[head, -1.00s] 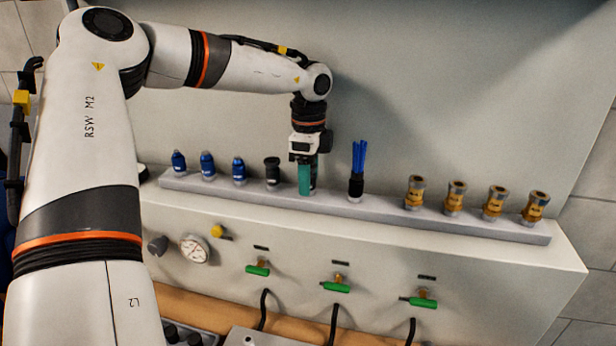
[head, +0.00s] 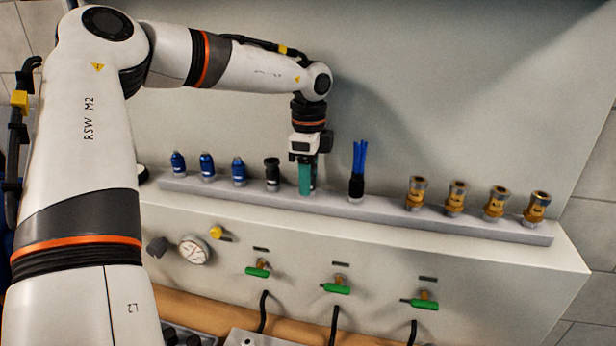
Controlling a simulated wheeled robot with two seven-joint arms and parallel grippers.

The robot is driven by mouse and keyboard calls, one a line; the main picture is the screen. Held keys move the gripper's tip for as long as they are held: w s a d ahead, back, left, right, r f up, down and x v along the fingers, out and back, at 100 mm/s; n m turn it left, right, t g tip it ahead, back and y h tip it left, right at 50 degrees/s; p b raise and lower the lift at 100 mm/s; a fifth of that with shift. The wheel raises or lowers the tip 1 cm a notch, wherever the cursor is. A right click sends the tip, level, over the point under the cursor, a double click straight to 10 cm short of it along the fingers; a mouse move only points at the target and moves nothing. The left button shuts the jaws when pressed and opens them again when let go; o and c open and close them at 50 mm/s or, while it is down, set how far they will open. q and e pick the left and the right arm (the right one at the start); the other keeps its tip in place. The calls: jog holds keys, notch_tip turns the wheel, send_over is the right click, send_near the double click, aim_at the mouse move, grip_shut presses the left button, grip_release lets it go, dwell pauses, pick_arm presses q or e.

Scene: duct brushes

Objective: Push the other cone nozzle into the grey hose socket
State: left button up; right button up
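My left gripper (head: 305,178) points down at the grey rail (head: 330,206) on the ledge, between a black fitting and a black holder with blue rods. A teal finger-like part faces the camera and hides what is behind it. A dark shape shows at its right edge, and I cannot tell whether anything is held. The black fitting (head: 272,174) stands upright just left of the gripper. Three blue pointed fittings (head: 207,165) stand further left on the rail. I cannot tell which piece is the cone nozzle or the grey hose socket. My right gripper is out of view.
The black holder with blue rods (head: 357,175) stands close right of the gripper. Several brass fittings (head: 455,197) line the rail's right end. A gauge (head: 194,250) and green-handled valves (head: 337,288) sit on the panel below. The wall rises close behind the rail.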

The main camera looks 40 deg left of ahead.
pick_arm(q)
grip_shut()
jog(key=shift+r, duration=0.1)
jog(key=shift+w+r, duration=0.1)
jog(key=shift+r, duration=0.2)
jog(key=shift+r+p, duration=0.45)
jog(key=shift+r, duration=0.3)
jog(key=shift+r+p, duration=0.85)
jog(key=shift+r, duration=1.05)
jog(key=shift+a+f, duration=0.1)
